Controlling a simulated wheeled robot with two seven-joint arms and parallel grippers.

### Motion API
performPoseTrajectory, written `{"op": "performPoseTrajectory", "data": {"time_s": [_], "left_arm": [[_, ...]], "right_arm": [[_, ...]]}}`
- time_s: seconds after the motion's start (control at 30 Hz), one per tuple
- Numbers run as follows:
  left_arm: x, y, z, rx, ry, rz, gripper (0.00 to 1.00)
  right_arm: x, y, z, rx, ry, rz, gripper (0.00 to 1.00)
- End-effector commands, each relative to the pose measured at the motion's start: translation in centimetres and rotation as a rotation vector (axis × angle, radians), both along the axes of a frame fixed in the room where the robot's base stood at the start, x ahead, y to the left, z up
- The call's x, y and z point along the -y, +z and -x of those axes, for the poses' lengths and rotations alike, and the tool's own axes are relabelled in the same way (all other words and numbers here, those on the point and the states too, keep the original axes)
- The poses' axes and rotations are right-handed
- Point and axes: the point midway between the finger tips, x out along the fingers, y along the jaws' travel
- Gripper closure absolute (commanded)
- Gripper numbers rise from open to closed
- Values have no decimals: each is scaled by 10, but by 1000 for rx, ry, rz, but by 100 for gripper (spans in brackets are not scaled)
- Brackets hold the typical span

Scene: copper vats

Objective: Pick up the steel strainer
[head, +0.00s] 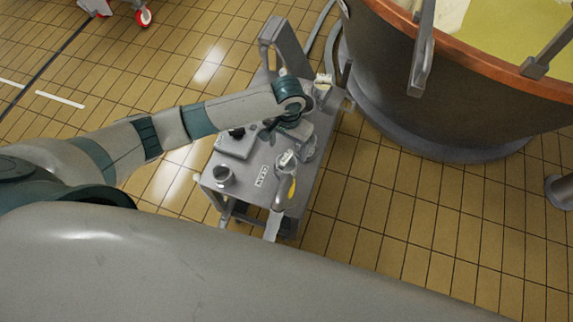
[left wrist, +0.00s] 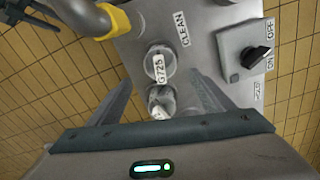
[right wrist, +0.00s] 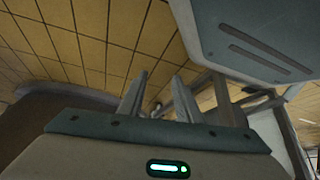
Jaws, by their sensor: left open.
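My left gripper (head: 288,128) is over the grey trolley (head: 245,187), its fingers apart and empty. In the left wrist view (left wrist: 161,78) a small round steel piece (left wrist: 161,98) with a white tag shows between the fingers, below them. A round steel vessel (left wrist: 158,66) tagged G725 stands just beyond it. I cannot tell surely which of these is the steel strainer, as no mesh shows clearly. In the head view the arm partly covers this spot. My right gripper (right wrist: 158,76) shows in its wrist view with fingers apart, nothing visible between them.
A switch box (left wrist: 247,50) with a black knob stands beside the tagged pieces. A hose with a yellow collar (left wrist: 116,20) is on the other side. A steel cup (head: 224,175) sits near the trolley's left corner. A large copper-rimmed vat (head: 440,95) stands to the right.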

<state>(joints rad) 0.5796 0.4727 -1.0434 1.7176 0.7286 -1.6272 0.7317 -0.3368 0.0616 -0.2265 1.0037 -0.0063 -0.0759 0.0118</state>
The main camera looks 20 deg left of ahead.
Motion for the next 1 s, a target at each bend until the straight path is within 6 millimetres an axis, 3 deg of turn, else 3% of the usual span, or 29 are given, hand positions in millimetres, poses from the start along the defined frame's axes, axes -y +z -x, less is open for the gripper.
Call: {"op": "performPoseTrajectory", "data": {"time_s": [0.1, 0.3, 0.77, 1.0], "left_arm": [[0, -22, 1, -3, 0, -1, 26], [0, -46, 1, -2, 0, 0, 26], [0, -52, 0, 0, -1, 0, 26], [-2, -71, 4, -3, -1, -2, 26]], "right_arm": [[2, 0, 1, -4, 0, 3, 69], [3, -2, 4, -11, 0, 5, 69], [3, -3, 6, -17, 0, 6, 69], [5, -3, 12, -34, 0, 11, 69]]}}
